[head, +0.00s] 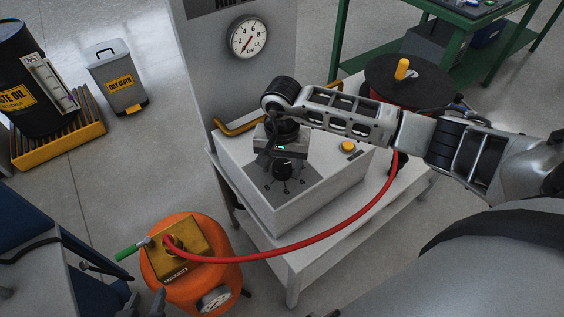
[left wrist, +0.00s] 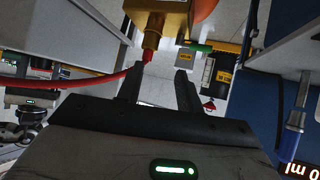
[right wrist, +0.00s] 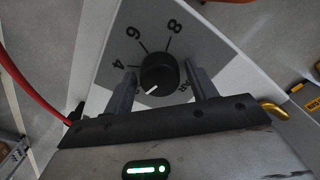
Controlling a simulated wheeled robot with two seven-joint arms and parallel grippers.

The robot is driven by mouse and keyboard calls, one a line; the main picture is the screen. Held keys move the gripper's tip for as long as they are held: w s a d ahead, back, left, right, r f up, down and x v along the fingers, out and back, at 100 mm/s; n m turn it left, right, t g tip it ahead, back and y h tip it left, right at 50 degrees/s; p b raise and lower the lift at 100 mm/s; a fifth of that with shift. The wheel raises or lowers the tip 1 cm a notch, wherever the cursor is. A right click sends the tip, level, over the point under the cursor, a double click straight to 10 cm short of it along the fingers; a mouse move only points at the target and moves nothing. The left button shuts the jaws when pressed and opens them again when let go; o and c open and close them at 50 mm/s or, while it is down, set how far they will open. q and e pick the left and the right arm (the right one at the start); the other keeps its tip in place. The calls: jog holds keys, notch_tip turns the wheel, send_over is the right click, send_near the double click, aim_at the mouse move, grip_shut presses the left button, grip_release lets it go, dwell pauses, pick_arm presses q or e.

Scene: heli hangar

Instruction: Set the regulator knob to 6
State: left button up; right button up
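The regulator knob (right wrist: 160,74) is a round black knob on a grey dial plate (right wrist: 105,72), with 4, 6 and 8 readable in the right wrist view. Its white pointer line faces the lower left there, away from the 6. My right gripper (right wrist: 161,88) is open, with one finger on each side of the knob; contact cannot be told. In the head view my right gripper (head: 280,156) points down over the knob (head: 282,171) on the white box. My left gripper (left wrist: 158,88) is open and empty below a brass fitting (left wrist: 151,35); its dark fingers show at the head view's bottom edge.
A round pressure gauge (head: 247,37) with a red needle is on the grey panel behind. A yellow button (head: 348,147) sits right of the knob. Green table (head: 385,60) behind.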

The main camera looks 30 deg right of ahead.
jog(key=c, duration=0.7)
